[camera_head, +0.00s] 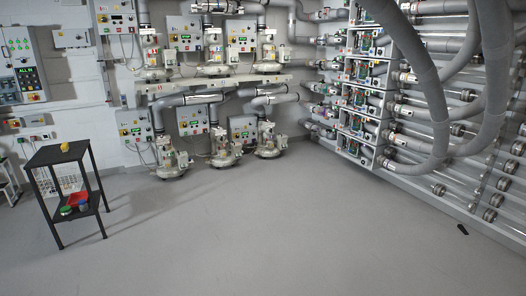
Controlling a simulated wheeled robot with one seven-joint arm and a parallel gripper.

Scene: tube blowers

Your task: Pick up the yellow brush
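A small yellow object (65,147) sits on top of a black two-level stand at the left. It is too small to tell for sure that it is the yellow brush, and no other loose yellow object stands out. My gripper is not in view.
The black stand (48,158) has a lower shelf with a red item (77,198), a green item (66,210) and a blue item (83,205). Grey floor (250,240) is open. Blowers line the back wall; pipes fill the right. A small dark object (462,229) lies at right.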

